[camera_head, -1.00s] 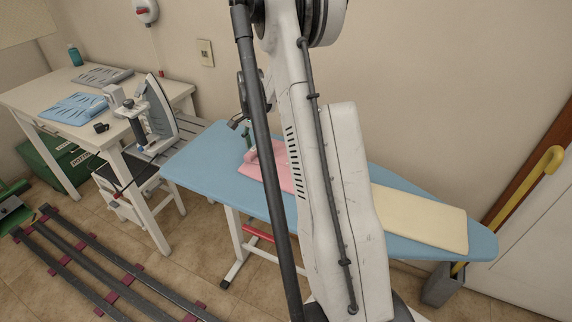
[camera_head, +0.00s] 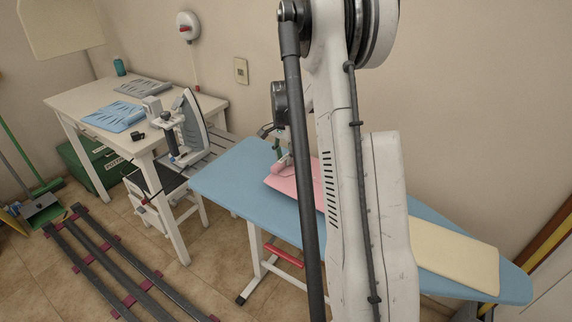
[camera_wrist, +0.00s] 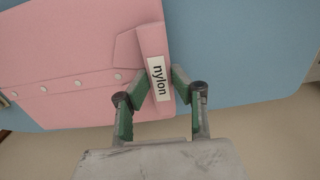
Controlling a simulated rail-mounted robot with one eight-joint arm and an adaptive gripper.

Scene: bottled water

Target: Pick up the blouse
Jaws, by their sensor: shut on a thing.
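The pink blouse (camera_head: 290,184) lies folded on the blue ironing board (camera_head: 225,179), partly hidden behind my arm in the head view. In the wrist view the blouse (camera_wrist: 75,60) shows a row of buttons and a white label reading "nylon". My gripper (camera_wrist: 160,84) is shut on a raised fold at the edge of the blouse, with one finger on each side of the labelled part. In the head view my gripper (camera_head: 282,163) is at the far edge of the blouse. The rest of the blouse appears to lie flat on the board.
A cream folded cloth (camera_head: 455,258) lies on the right end of the board. An iron (camera_head: 193,122) stands upright to the left of the board. A white table (camera_head: 75,98) holds a blue folded garment (camera_head: 113,116) and a grey one (camera_head: 145,88). The wall is close behind the board.

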